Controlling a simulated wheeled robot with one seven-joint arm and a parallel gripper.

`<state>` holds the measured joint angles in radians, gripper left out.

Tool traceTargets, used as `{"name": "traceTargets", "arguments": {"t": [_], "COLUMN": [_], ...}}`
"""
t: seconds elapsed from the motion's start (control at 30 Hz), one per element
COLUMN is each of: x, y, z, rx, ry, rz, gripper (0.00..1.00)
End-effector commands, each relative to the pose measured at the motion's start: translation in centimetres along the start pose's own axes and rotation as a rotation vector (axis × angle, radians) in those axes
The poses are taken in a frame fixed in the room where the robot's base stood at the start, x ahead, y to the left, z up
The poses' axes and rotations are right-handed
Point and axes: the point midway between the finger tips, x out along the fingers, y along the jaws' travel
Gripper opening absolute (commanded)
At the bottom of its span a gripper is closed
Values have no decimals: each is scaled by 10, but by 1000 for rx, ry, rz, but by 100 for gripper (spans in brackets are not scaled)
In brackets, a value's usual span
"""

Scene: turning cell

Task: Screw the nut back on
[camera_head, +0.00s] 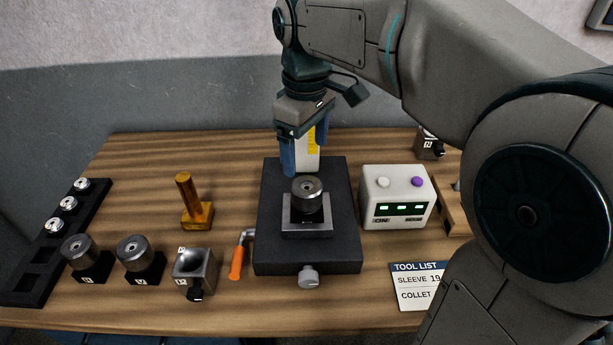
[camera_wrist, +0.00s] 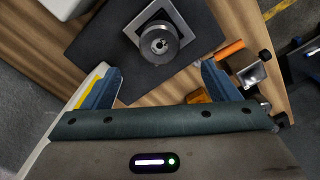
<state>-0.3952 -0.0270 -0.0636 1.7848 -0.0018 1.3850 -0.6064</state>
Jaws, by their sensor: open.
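The nut (camera_head: 308,187) is a round grey metal piece with a central hole. It sits on top of a dark body on the square metal block of the black fixture (camera_head: 272,248). It also shows in the wrist view (camera_wrist: 159,43), near the top centre. My gripper (camera_head: 304,172) is above and just behind the nut, pointing down. Its blue fingers stand wide apart in the wrist view (camera_wrist: 160,85), with nothing between them. I cannot tell whether the nut is threaded on or only resting there.
An orange-handled wrench (camera_head: 237,262) lies left of the fixture. Two similar round metal pieces on black holders (camera_head: 139,252), a grey holder (camera_head: 196,268), a brass stand (camera_head: 194,204) and a black rack (camera_head: 42,249) are farther left. A white control box (camera_head: 396,204) and a tool list card (camera_head: 412,292) are right.

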Motion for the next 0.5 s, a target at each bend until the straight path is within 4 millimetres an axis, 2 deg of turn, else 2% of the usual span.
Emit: {"name": "traceTargets", "arguments": {"t": [0.03, 0.3, 0.5], "x": [12, 65, 92], "y": [0, 0, 0], "z": [0, 1, 0], "rx": [0, 2, 2], "ry": [-3, -3, -1], "rz": [-2, -2, -1], "gripper": [82, 82, 82]}}
